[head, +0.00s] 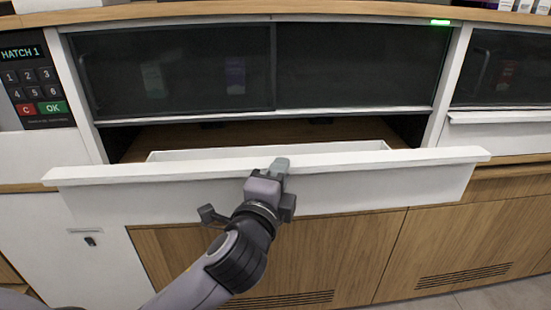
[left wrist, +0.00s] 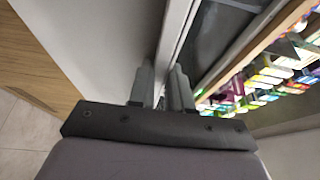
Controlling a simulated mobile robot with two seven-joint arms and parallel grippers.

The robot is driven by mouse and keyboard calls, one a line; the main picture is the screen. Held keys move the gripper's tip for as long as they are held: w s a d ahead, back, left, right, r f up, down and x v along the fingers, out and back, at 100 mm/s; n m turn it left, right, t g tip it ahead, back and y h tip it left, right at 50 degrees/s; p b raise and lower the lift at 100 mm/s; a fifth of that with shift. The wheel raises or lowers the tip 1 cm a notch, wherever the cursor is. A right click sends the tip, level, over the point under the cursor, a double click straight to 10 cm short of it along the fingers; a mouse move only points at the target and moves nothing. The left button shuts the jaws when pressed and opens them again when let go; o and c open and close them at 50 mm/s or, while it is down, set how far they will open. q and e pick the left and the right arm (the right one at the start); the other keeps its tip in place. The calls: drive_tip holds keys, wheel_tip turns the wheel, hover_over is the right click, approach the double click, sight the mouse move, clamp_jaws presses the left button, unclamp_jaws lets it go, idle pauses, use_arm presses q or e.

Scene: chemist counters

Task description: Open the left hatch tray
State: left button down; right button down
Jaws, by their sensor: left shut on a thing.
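The left hatch tray (head: 340,189) is a white drawer with a wide front lip. In the head view it stands pulled out below the dark glass of Hatch 1, with part of its inside showing behind the lip. My left gripper (head: 280,166) is at the middle of the front and shut on the top lip. In the left wrist view both fingers of my left gripper (left wrist: 162,88) are on either side of the white tray edge (left wrist: 176,35). The inside of the tray looks empty where it shows. My right gripper is in neither view.
A keypad (head: 38,82) labelled HATCH 1 is at the left. A green light (head: 440,22) glows above the glass. A second hatch (head: 500,65) is at the right, its tray front pushed in. Wooden cabinet doors (head: 330,255) are below the tray.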

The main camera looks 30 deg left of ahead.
use_arm(q)
drive_tip(key=shift+s+d, duration=0.35)
drive_tip(key=shift+s, duration=0.25)
drive_tip(key=c, duration=1.1)
unclamp_jaws()
drive_tip(key=shift+o, duration=0.2)
drive_tip(key=shift+s, duration=0.1)
drive_tip(key=s+d, duration=0.1)
drive_tip(key=s, duration=0.6)
drive_tip(key=shift+b, duration=0.35)
drive_tip(key=shift+d, duration=0.1)
